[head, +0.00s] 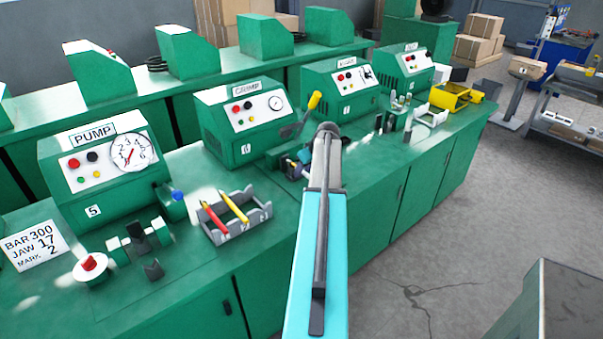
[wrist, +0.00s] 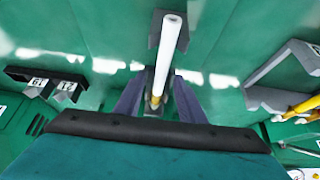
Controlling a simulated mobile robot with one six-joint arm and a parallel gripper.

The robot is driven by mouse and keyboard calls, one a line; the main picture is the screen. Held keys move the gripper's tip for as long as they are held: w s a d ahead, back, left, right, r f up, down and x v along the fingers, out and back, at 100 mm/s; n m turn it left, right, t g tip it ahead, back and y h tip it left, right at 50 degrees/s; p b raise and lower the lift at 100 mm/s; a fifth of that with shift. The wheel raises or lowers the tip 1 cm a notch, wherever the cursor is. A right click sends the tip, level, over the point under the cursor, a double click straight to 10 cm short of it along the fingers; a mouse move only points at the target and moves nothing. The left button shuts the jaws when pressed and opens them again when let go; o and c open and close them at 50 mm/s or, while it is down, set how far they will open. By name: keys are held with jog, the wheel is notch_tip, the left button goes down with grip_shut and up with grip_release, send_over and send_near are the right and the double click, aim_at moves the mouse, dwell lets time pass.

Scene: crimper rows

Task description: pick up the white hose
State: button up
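The white hose (wrist: 166,50) runs down the middle of the wrist view, its far end over a dark grey rest (wrist: 183,36). A brass-coloured fitting (wrist: 155,101) shows at its near end. My gripper (wrist: 160,88) has its two purple fingers apart, one on each side of the hose's near part. I see no clear contact between fingers and hose. In the head view my gripper (head: 298,166) is low over the green bench, in front of the crimp machine (head: 238,125). My arm largely covers this spot there, and I cannot make out the hose.
A grey tray (head: 240,221) with a red and a yellow tool lies to the left of my arm. The pump machine (head: 105,170) and a sign card (head: 34,245) stand further left. More green machines and a yellow device (head: 452,97) stand along the bench to the right.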

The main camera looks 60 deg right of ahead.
aim_at(304, 172)
grip_shut()
jog(key=shift+r, duration=0.15)
dwell(0.4)
jog(key=shift+r+p, duration=0.15)
jog(key=shift+p, duration=0.2)
jog(key=shift+r+b, duration=0.85)
jog(key=shift+r, duration=0.65)
jog(key=shift+s+a+r, duration=0.15)
jog(key=shift+s+a, duration=0.05)
jog(key=shift+a, duration=0.1)
jog(key=s+a+b, duration=0.2)
jog(key=s+a, duration=0.2)
jog(key=a, duration=0.2)
jog(key=s+a+r+b, duration=0.1)
jog(key=s+a, duration=0.3)
jog(key=a, duration=0.3)
jog(key=shift+r+b, duration=0.25)
jog(key=shift+b, duration=0.1)
